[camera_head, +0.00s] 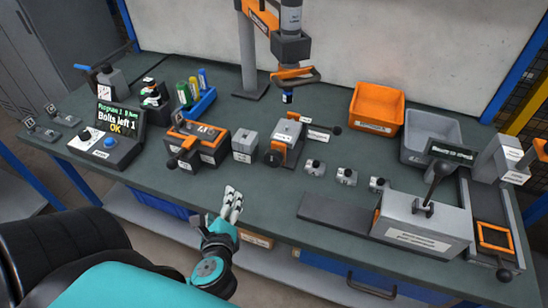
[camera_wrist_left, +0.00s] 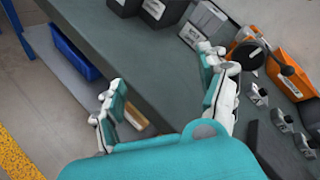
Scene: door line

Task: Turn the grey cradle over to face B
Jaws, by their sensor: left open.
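A grey cradle (camera_head: 287,132) with white labels sits in an orange-sided fixture near the middle of the bench. A round black knob (camera_head: 273,158) is on its front, and a black-knobbed lever sticks out to its right. The lettering on its labels is too small to read. The orange fixture (camera_wrist_left: 292,52) and the black knob (camera_wrist_left: 246,54) show at the upper right in the left wrist view. My left gripper (camera_head: 233,204) is open and empty by the bench's front edge, in front of the cradle and apart from it; its fingers (camera_wrist_left: 164,78) are spread. My right gripper is not visible.
A grey block (camera_head: 244,146) and an orange-black clamp fixture (camera_head: 200,142) stand left of the cradle. Several small grey blocks (camera_head: 347,175) sit to its right. An orange tool (camera_head: 292,72) hangs behind it. The front strip of bench (camera_head: 180,190) is clear.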

